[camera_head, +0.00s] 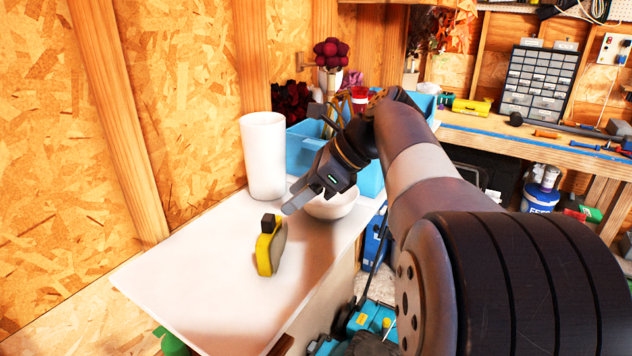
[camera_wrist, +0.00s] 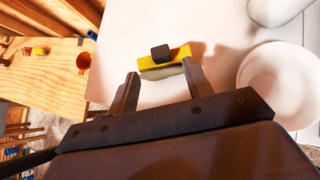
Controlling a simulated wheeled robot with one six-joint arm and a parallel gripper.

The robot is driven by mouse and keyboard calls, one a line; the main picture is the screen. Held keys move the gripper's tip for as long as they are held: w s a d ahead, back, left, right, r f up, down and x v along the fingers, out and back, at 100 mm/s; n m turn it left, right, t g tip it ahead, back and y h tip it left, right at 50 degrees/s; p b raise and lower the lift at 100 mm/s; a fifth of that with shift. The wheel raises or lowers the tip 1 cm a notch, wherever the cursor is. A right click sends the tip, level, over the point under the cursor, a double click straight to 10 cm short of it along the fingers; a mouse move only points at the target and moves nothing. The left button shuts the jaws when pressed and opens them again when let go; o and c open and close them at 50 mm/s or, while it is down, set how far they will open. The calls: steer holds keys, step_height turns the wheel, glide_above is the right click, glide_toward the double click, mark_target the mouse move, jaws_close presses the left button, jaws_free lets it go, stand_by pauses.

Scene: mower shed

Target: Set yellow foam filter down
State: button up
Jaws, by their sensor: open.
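The yellow foam filter (camera_head: 264,254) stands on edge on the white tabletop (camera_head: 215,295), with a grey side and a small black block on it. In the wrist view the filter (camera_wrist: 166,62) lies just beyond my fingertips, roughly across the gap between them. My gripper (camera_head: 300,200) is open, with its fingers spread in the wrist view (camera_wrist: 161,76). In the head view it is above and to the right of the filter, and apart from it. Nothing is held. Whether the filter's whole lower edge touches the tabletop is hard to tell.
A white bowl (camera_head: 335,208) sits behind my gripper, and a white cylinder (camera_head: 264,158) stands at the back left. A blue bin (camera_head: 302,150) is behind them. The front left of the tabletop is clear. A wooden workbench (camera_head: 540,150) is at the right.

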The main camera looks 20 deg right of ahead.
steer(key=v, duration=0.4)
steer(key=shift+d+r, duration=0.15)
steer(key=shift+d, duration=0.05)
steer(key=shift+o, duration=0.5)
steer(key=shift+s+d+r, duration=0.1)
steer(key=shift+s+r, duration=0.05)
steer(key=t+y+b, duration=0.4)
steer(key=y+b, duration=0.3)
steer(key=y, duration=0.1)
glide_toward(274, 223)
steer(key=shift+s+a+r, duration=0.1)
steer(key=shift+s+a, duration=0.1)
steer(key=shift+a, duration=0.2)
steer(key=shift+t, duration=0.4)
steer(key=p+x, duration=0.1)
steer(key=x, duration=0.3)
steer(key=shift+w+a, duration=0.25)
steer(key=shift+a, duration=0.05)
steer(key=shift+p+x, duration=0.8)
steer(key=shift+x, duration=2.15)
steer(key=shift+w+f, duration=0.1)
steer(key=shift+f, duration=0.15)
steer(key=shift+c, duration=0.4)
jaws_close()
